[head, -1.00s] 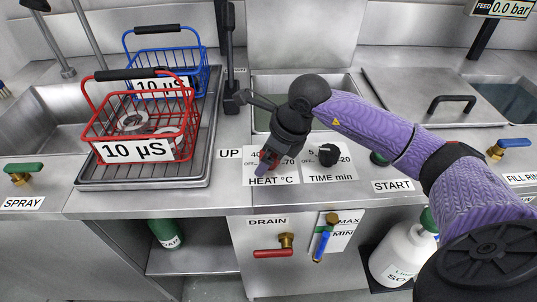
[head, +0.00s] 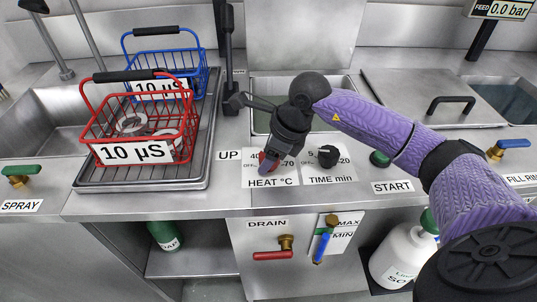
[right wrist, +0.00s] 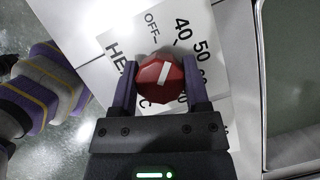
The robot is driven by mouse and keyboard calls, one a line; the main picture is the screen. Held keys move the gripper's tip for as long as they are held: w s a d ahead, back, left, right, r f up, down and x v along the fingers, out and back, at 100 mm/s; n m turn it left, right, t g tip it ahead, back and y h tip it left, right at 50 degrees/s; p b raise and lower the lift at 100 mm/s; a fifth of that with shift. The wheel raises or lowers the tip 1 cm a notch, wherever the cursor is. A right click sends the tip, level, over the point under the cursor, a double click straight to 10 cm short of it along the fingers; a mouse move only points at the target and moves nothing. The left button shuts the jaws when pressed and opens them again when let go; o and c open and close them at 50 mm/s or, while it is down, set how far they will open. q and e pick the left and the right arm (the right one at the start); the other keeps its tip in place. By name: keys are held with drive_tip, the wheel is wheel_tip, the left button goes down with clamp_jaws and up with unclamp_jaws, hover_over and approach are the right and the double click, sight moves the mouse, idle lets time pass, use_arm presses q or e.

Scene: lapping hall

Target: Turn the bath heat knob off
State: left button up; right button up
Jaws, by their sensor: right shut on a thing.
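The heat knob (right wrist: 163,84) is red with a white pointer line and sits on the white HEAT °C label plate (head: 255,182). In the right wrist view it is between the two fingers of my right gripper (right wrist: 160,88), which is shut on it. The pointer line leans a little right of straight up in that view, roughly toward the 40 mark, with the OFF mark (right wrist: 152,20) to the left of it. In the head view my right gripper (head: 268,162) comes down over the knob and hides most of it. My left gripper is not in view.
The black time knob (head: 328,155) is close to the right of my gripper, and a green start button (head: 380,158) is further right. A red basket (head: 140,123) and a blue basket (head: 165,55) stand on the tray left of it. The bath basin lies behind.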

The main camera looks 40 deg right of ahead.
drive_tip(key=n+g+y+b, duration=0.1)
drive_tip(key=n, duration=0.3)
drive_tip(key=shift+n+g, duration=0.5)
drive_tip(key=shift+n, duration=0.4)
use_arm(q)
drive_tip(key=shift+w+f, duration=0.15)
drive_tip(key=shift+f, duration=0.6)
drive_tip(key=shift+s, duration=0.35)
use_arm(e)
drive_tip(key=shift+n, duration=0.3)
